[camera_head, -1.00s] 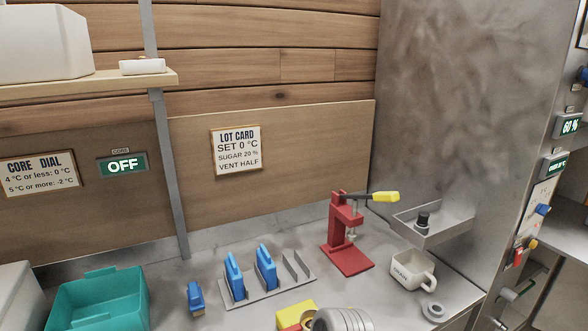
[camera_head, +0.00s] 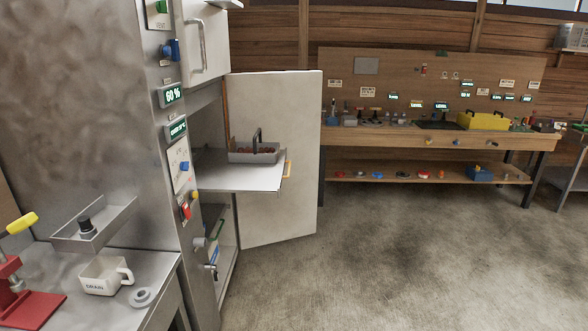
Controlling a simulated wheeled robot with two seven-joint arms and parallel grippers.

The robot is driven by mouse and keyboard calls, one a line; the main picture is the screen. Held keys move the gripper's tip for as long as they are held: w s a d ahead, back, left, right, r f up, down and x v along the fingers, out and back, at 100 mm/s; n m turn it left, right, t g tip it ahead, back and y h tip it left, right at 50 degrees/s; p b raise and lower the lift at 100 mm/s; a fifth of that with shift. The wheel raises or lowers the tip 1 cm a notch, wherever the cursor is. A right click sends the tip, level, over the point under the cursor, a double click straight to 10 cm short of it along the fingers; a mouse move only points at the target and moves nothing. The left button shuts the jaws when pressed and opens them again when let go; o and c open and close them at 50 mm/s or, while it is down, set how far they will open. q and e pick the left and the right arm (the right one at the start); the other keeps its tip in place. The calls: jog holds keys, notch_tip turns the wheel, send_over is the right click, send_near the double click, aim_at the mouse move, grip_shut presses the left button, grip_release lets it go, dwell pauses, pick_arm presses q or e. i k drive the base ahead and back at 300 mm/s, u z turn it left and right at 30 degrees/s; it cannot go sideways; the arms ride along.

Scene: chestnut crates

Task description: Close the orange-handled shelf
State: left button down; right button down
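The pulled-out shelf (camera_head: 225,174) sticks out of the tall steel cabinet (camera_head: 110,110) at the left of the head view. An orange handle (camera_head: 288,169) sits at its outer end. A small crate (camera_head: 252,155) with a dark upright handle and brown contents stands on the shelf. The cabinet's white door (camera_head: 275,200) is swung open behind the shelf. Neither of my grippers shows in the view.
A steel counter at the left holds a red press (camera_head: 22,300), a mug marked DRAIN (camera_head: 101,277) and a small tray (camera_head: 92,240). A wooden workbench (camera_head: 450,140) stands along the back wall. The floor (camera_head: 400,260) in the middle and right is clear.

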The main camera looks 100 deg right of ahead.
aim_at(213, 172)
jog(key=k, duration=1)
jog(key=z, duration=2.95)
jog(key=i, duration=2.5)
jog(key=u, duration=0.05)
